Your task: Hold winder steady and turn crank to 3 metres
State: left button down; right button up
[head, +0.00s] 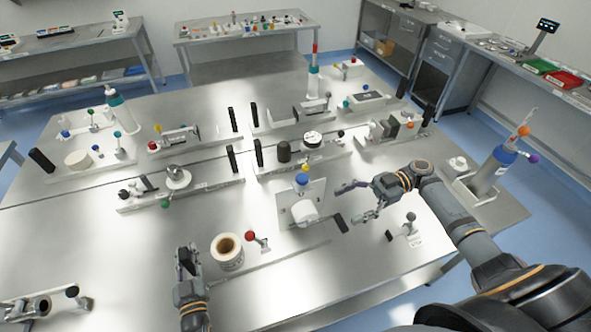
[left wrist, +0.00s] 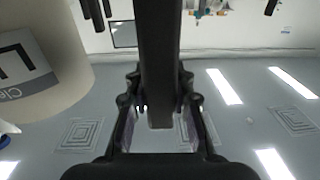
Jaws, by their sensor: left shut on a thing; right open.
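The winder seems to be the unit at the front of the table. It has a white roll with a brown core (head: 227,250) and a small crank with a red ball knob (head: 250,236) to its right. My left gripper (head: 187,258) is just left of the roll, shut on a dark upright bar, apparently the winder's handle (left wrist: 158,60). The left wrist view shows this bar between the fingers, with a pale labelled cylinder (left wrist: 40,65) beside it. My right gripper (head: 358,203) is open and empty over the table, well right of the red knob.
A white plate unit with a blue knob (head: 302,180) stands left of my right gripper. A small grey-knobbed fixture (head: 408,231) is in front of it. Several knobbed fixtures fill the back. A large bottle (head: 492,171) stands at right.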

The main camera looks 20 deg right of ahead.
jog(key=shift+r, duration=0.1)
jog(key=shift+c, duration=1.1)
jog(key=d+r+h, duration=0.2)
jog(key=h, duration=0.1)
jog(key=d+r+h, duration=0.3)
jog(key=h, duration=0.1)
jog(key=shift+d+r+t, duration=0.1)
jog(key=shift+d+t, duration=0.2)
jog(key=shift+d, duration=0.05)
jog(key=c, duration=1.2)
jog(key=shift+s+r+h, duration=0.1)
jog(key=shift+r+h, duration=0.3)
jog(key=shift+h, duration=0.2)
grip_shut()
jog(key=shift+s+a+r+h, duration=0.15)
jog(key=shift+r+h, duration=0.2)
jog(key=shift+h, duration=0.25)
